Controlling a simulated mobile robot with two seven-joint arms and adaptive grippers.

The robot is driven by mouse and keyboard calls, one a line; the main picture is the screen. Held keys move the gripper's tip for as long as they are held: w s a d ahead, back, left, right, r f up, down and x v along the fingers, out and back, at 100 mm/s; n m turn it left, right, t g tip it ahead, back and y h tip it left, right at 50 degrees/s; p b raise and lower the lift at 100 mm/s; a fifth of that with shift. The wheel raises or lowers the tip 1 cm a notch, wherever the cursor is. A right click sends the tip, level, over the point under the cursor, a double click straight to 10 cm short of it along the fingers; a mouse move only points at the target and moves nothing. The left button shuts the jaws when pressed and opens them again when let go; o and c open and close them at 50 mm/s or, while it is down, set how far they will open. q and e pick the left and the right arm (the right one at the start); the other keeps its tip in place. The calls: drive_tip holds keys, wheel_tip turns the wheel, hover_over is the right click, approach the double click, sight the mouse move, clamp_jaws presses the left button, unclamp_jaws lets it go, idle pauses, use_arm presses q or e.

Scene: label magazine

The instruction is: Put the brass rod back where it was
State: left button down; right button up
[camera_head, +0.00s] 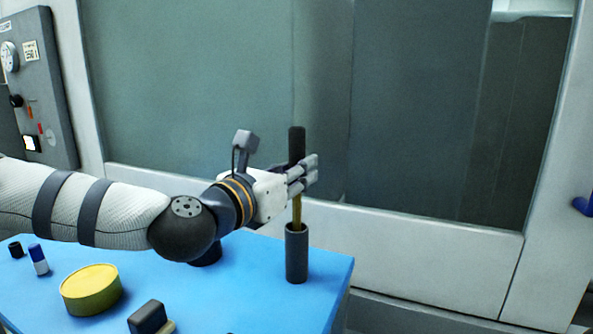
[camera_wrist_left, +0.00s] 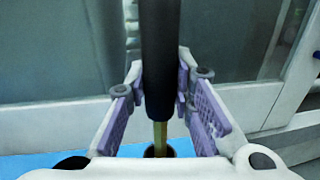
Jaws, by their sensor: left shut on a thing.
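The brass rod (camera_head: 297,211) stands upright with a thick black grip (camera_head: 297,142) at its top. My left gripper (camera_head: 303,174) is shut on the black grip, near its lower part. In the left wrist view the grip (camera_wrist_left: 160,60) runs down between the fingers (camera_wrist_left: 162,103), and the brass part (camera_wrist_left: 160,137) shows below. A dark upright tube (camera_head: 297,255) stands near the table's right edge. The rod's lower end goes into its mouth (camera_wrist_left: 152,152); how deep it reaches is hidden. My right gripper is not in view.
On the blue table (camera_head: 240,300) are a yellow round tin (camera_head: 91,290), a black block (camera_head: 147,316), a blue-and-white piece (camera_head: 38,260) and a small black piece (camera_head: 15,250). Another dark cylinder (camera_head: 207,254) is partly hidden by my arm. A glazed wall panel (camera_head: 420,130) rises behind.

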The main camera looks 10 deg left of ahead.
use_arm(q)
drive_tip(key=shift+f, duration=0.25)
drive_tip(key=c, duration=1.4)
unclamp_jaws()
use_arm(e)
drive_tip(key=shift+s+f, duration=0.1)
use_arm(q)
drive_tip(key=shift+r, duration=0.3)
drive_tip(key=shift+s+a, duration=0.2)
drive_tip(key=shift+s, duration=0.1)
drive_tip(key=p+v, duration=0.2)
drive_tip(key=v, duration=0.9)
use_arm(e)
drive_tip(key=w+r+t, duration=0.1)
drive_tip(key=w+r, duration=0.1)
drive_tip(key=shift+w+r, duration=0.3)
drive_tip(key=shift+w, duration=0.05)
use_arm(q)
drive_tip(key=shift+s, duration=0.15)
